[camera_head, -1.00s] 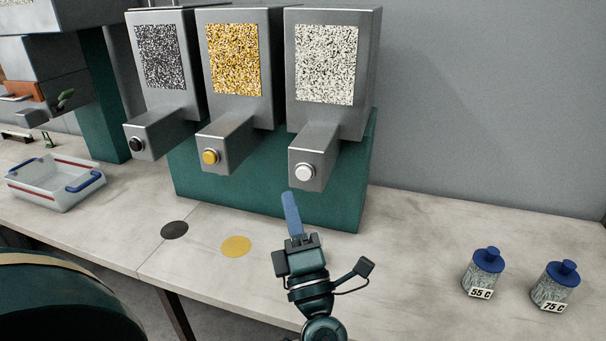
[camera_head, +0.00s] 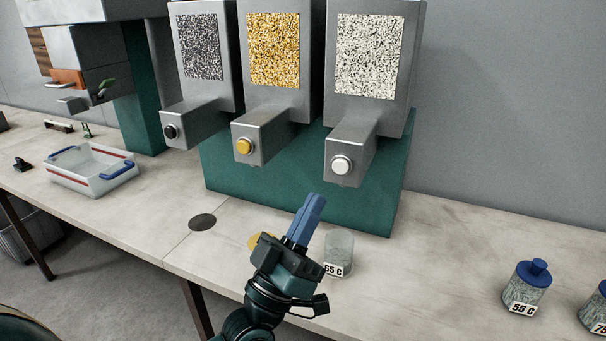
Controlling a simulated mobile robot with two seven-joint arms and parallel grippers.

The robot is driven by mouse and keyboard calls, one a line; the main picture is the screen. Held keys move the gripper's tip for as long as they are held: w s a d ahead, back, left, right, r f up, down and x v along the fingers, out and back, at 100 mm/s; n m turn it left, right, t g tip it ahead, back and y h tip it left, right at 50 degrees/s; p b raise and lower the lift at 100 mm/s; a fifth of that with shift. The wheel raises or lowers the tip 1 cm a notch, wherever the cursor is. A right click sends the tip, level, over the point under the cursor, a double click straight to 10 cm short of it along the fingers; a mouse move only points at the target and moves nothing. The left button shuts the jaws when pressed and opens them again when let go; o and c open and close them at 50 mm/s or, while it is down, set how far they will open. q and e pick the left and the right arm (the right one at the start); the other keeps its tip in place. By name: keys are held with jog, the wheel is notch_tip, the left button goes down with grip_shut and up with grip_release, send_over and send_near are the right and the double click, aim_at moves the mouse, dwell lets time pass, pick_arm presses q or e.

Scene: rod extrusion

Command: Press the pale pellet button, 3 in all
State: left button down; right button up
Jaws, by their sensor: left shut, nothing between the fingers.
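The pale pellet button (camera_head: 341,165) is a round white button on the front of the rightmost dispenser's spout. The pale pellet dispenser (camera_head: 370,60) has a window of black and white speckled pellets. My left gripper (camera_head: 314,200) is shut and empty, its blue fingers pointing up, in front of and below the white button, apart from it. An open clear jar labelled 65 C (camera_head: 340,255) stands on the bench just right of the gripper, below the white button's spout; the gripper hides part of its label edge. My right gripper is not in view.
A yellow button (camera_head: 243,146) and a black button (camera_head: 171,131) sit on the other dispensers. Blue-lidded jars (camera_head: 526,285) (camera_head: 598,310) stand at right. A clear tray (camera_head: 90,168) is at left. A dark disc (camera_head: 202,222) and a partly hidden yellow disc (camera_head: 256,241) mark the bench.

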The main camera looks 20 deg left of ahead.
aim_at(341, 166)
pick_arm(q)
jog(key=shift+f+m+h, duration=0.25)
jog(key=shift+m+h, duration=0.15)
jog(key=shift+m, duration=0.2)
jog(key=shift+g, duration=0.3)
jog(key=shift+w, duration=0.1)
jog(key=w+b, duration=0.2)
jog(key=w, duration=0.6)
jog(key=shift+w+d, duration=0.15)
jog(key=shift+w, duration=0.15)
jog(key=shift+b, duration=0.3)
dwell(1.0)
